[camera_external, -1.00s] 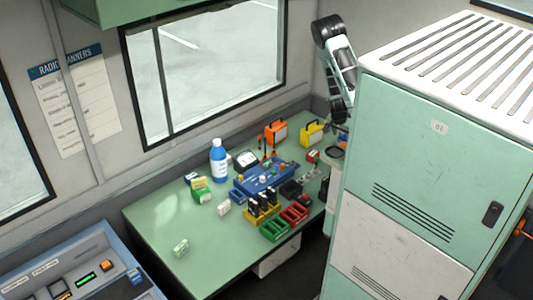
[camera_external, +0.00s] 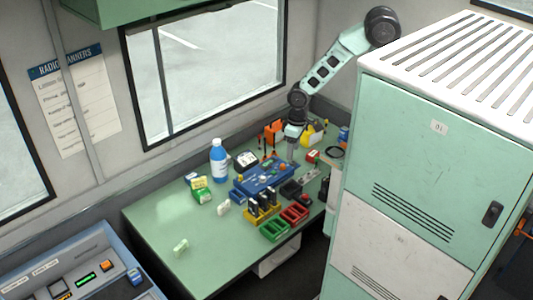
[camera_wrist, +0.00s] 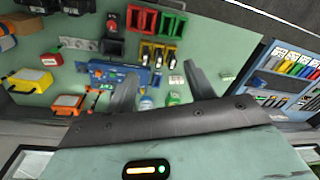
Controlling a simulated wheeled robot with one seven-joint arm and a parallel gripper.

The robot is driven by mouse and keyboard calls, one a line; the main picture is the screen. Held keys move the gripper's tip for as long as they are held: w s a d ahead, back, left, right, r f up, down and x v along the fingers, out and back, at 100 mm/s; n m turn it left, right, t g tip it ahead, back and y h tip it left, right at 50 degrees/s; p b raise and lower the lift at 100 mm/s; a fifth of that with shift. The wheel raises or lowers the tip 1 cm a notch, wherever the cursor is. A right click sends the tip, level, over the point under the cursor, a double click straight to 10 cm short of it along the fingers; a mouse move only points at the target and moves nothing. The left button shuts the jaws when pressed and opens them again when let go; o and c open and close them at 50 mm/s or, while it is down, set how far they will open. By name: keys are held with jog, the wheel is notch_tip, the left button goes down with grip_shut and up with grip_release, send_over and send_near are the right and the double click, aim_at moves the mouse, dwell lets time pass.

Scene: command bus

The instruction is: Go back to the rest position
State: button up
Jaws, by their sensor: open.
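My arm reaches in from behind the cabinet, and my gripper (camera_external: 291,153) points down over the back part of the green table (camera_external: 160,230). In the external view it is near the blue device (camera_external: 264,178), close to the orange case (camera_external: 274,133) and the yellow case (camera_external: 312,135). In the wrist view my gripper (camera_wrist: 160,85) shows two grey fingers spread apart with nothing held between them. The blue device (camera_wrist: 105,72) lies beyond the left finger. Whether the fingertips touch anything is not clear.
A blue-capped bottle (camera_external: 218,162) stands left of the device. Yellow, green and red bins (camera_external: 274,230) sit at the table's front. A tall green cabinet (camera_external: 430,150) hides the table's right end. The window wall runs behind. The table's left part is mostly clear.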

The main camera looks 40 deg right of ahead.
jog(key=s+n, duration=0.1)
jog(key=s+a+r+n, duration=0.1)
jog(key=s, duration=0.1)
jog(key=shift+s+a+r+n, duration=0.25)
jog(key=shift+r+n, duration=0.1)
jog(key=shift+n, duration=0.05)
